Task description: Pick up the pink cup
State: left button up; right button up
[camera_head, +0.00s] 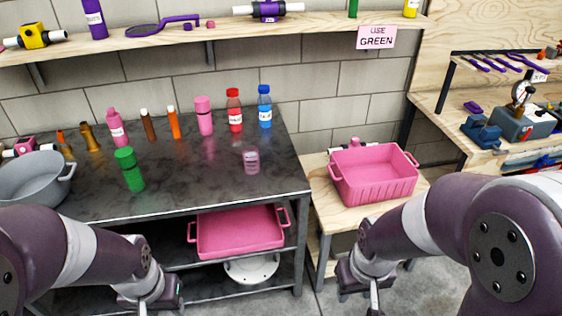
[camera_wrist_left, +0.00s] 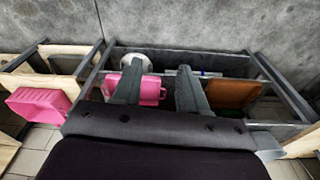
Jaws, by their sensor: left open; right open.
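A small translucent pink cup (camera_head: 251,162) stands on the dark metal table (camera_head: 230,190), towards its right side. A taller pink container (camera_head: 204,116) stands behind it to the left, and a pink bottle (camera_head: 117,128) stands further left. My left gripper (camera_head: 150,303) is low in front of the table, well away from the cup. In the left wrist view its two fingers (camera_wrist_left: 158,88) are spread and empty, and the cup does not show there. My right gripper (camera_head: 372,297) hangs low in front of the wooden side table, apart from everything, its fingertips partly cut off.
Red (camera_head: 234,111) and blue (camera_head: 265,107) bottles stand behind the cup. A green bottle (camera_head: 130,170) and a grey pot (camera_head: 32,178) are left. A pink tray (camera_head: 242,232) lies on the shelf below. A pink crate (camera_head: 373,175) sits right. Tabletop around the cup is clear.

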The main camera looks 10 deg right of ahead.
aim_at(251, 153)
jog(key=i+l+z, duration=0.1)
jog(key=i+l, duration=0.45)
jog(key=i+l+z, duration=0.15)
jog(key=i+l, duration=0.3)
jog(key=i, duration=0.3)
